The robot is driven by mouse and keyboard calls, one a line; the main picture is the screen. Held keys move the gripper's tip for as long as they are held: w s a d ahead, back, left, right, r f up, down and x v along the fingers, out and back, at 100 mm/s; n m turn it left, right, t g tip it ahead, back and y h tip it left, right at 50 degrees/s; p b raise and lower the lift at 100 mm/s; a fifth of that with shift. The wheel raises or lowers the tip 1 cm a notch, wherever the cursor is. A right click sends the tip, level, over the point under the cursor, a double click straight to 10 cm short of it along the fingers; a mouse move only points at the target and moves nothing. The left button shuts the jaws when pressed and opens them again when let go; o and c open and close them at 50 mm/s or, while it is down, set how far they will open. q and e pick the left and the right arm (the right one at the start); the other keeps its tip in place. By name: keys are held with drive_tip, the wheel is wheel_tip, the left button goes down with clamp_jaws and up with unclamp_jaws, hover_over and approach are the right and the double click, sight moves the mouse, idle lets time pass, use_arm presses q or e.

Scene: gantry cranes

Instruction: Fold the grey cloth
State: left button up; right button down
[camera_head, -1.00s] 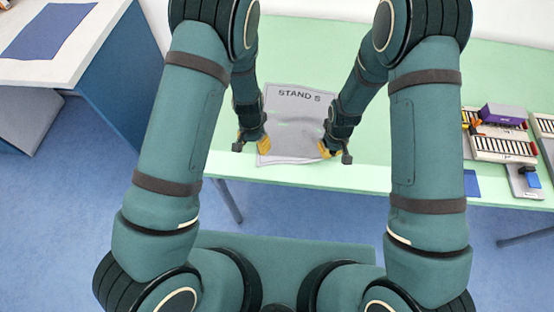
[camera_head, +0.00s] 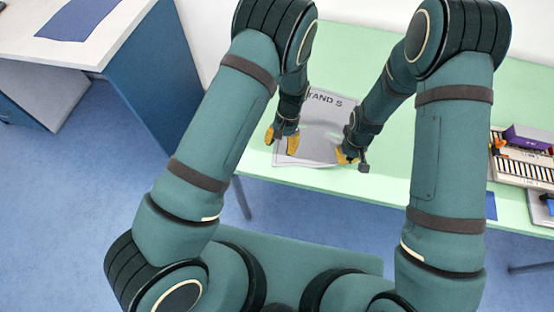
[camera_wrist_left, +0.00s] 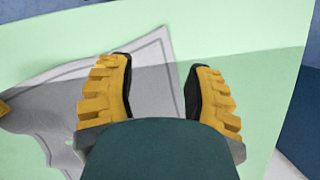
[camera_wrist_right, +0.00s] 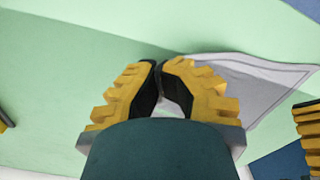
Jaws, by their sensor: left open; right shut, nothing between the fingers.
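The grey cloth (camera_head: 318,146) lies near the front edge of the green table (camera_head: 345,45), partly hidden by my arms. Dark lettering shows at its far side; I cannot tell whether it is on the cloth or on a sheet under it. In the left wrist view the cloth (camera_wrist_left: 150,95) has a dark border line and a wavy edge. My left gripper (camera_head: 281,140) is open and empty at its left side, with cloth below the fingers. My right gripper (camera_head: 345,156) is shut and empty at its near right part; the cloth also shows in the right wrist view (camera_wrist_right: 255,85).
A purple block (camera_head: 528,138) and striped trays (camera_head: 524,172) stand on the table at the right. A white-topped blue desk (camera_head: 150,75) with a blue sheet (camera_head: 78,18) stands at the far left. The table behind the cloth is clear.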

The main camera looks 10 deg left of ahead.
sight(277, 161)
use_arm(q)
drive_tip(key=shift+x, duration=2.75)
clamp_jaws()
drive_tip(key=shift+r, duration=2.5)
